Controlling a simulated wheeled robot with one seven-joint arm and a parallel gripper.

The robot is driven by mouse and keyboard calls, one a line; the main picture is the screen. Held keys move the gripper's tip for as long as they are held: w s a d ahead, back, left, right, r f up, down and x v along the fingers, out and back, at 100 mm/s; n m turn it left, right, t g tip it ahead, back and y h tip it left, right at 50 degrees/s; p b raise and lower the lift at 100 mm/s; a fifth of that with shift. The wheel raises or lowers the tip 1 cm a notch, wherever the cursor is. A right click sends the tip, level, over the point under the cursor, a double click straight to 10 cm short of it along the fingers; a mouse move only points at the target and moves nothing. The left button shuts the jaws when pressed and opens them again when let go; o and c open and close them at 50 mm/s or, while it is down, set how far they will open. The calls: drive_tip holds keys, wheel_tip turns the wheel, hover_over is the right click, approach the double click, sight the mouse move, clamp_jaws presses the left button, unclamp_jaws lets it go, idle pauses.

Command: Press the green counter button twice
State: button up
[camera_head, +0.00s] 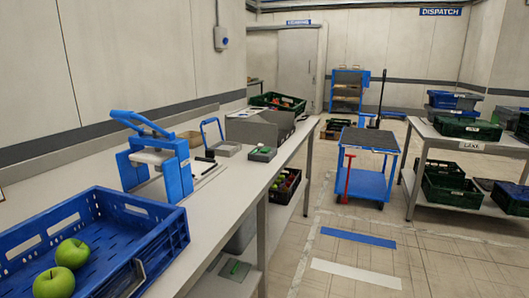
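A small grey box with a green top (263,151) sits on the long counter (225,190), near its right edge; it looks like the green counter button, but it is too small to tell for certain. Another flat grey piece with a green patch (235,269) lies low on the shelf under the counter. My gripper is not in view.
A blue crate (165,232) with two green apples (73,253) stands on the near counter. A blue-framed press (176,173) and a grey open box (262,130) stand beyond it. A blue cart (366,180) stands on the floor.

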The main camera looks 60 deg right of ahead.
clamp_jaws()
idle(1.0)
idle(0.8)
